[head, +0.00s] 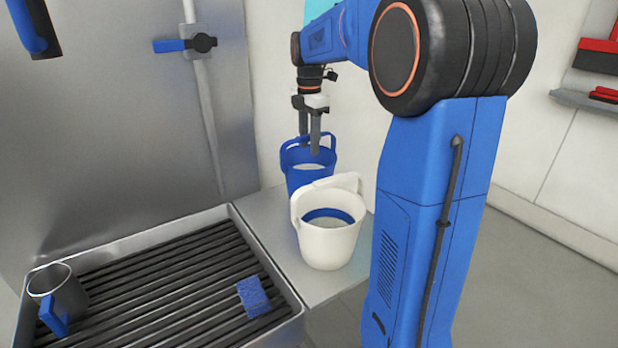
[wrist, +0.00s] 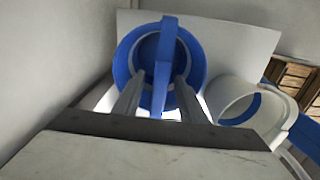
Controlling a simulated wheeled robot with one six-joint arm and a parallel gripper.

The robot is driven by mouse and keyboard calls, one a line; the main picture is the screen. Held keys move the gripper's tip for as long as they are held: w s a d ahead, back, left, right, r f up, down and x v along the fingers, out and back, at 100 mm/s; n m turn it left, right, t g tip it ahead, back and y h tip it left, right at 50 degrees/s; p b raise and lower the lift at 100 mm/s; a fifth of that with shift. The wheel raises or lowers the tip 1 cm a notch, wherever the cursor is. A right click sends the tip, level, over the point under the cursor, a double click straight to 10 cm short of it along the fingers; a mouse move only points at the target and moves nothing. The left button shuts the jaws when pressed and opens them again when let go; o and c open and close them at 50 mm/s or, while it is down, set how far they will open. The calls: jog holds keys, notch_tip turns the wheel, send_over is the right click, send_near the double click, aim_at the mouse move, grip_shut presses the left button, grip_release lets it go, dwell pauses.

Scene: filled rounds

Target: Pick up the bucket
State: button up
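Two buckets stand on a pale ledge. The blue bucket (head: 305,179) is at the back, and its raised blue handle shows in the wrist view (wrist: 161,48). The white bucket (head: 328,242), with a blue band inside, stands in front of it and hides part of it. It also shows at the right of the wrist view (wrist: 228,98). My gripper (head: 309,143) points down at the blue bucket's top. In the wrist view its fingers are apart, one on each side of the blue handle; I see no clear contact with it.
A metal tray with dark slats (head: 165,270) lies to the left, holding a grey jug with a blue handle (head: 68,293) and a blue sponge (head: 254,297). A wall (head: 272,90) rises close behind the blue bucket. A shelf with red items (head: 590,103) is at the right.

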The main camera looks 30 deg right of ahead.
jog(key=shift+f, duration=1.75)
grip_shut()
